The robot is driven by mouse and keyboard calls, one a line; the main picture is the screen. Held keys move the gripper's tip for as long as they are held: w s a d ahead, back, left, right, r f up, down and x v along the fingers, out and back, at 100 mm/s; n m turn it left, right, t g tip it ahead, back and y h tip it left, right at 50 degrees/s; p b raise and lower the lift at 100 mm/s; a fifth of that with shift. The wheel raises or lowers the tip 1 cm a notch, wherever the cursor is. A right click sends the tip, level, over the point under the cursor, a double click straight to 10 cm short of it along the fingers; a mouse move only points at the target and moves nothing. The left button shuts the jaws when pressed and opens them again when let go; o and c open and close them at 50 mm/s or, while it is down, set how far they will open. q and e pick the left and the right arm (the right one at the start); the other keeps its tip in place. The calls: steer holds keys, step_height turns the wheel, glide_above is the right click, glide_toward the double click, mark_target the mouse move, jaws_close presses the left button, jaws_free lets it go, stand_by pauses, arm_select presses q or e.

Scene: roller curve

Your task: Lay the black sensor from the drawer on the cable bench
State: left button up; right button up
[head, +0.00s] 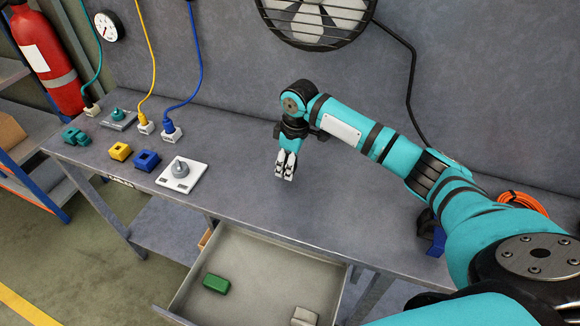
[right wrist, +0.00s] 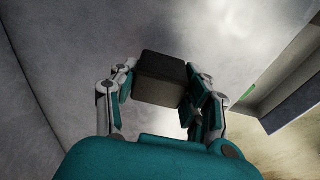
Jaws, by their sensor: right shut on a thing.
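The black sensor (right wrist: 163,80) is a dark box between the fingers of my right gripper in the right wrist view. My right gripper (head: 286,174) is shut on it and points down over the middle of the cable bench (head: 235,143). In the head view the fingers mostly hide the sensor. I cannot tell whether it touches the bench top. The open drawer (head: 258,262) sticks out from the front of the bench, below and nearer than the gripper. My left gripper is not in view.
The drawer holds a green block (head: 216,283) and a pale grey block (head: 304,316). An orange cable coil (head: 522,202) lies right. The bench around the gripper is clear.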

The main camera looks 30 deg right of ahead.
steer(key=f, duration=0.1)
steer(key=f+p, duration=0.1)
steer(key=f, duration=0.1)
steer(key=shift+w+d+f, duration=0.1)
steer(key=shift+w+d, duration=0.2)
steer(key=shift+d, duration=0.05)
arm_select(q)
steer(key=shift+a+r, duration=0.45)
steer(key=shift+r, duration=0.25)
arm_select(e)
steer(key=shift+f, duration=0.2)
steer(key=shift+f, duration=0.2)
steer(key=o, duration=1.2)
steer(key=shift+c, duration=0.2)
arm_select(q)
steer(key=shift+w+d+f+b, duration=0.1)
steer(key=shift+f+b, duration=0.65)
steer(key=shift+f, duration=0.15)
arm_select(e)
steer(key=r, duration=0.8)
steer(key=s+d+r, duration=0.1)
steer(key=r, duration=0.3)
steer(key=shift+r, duration=0.2)
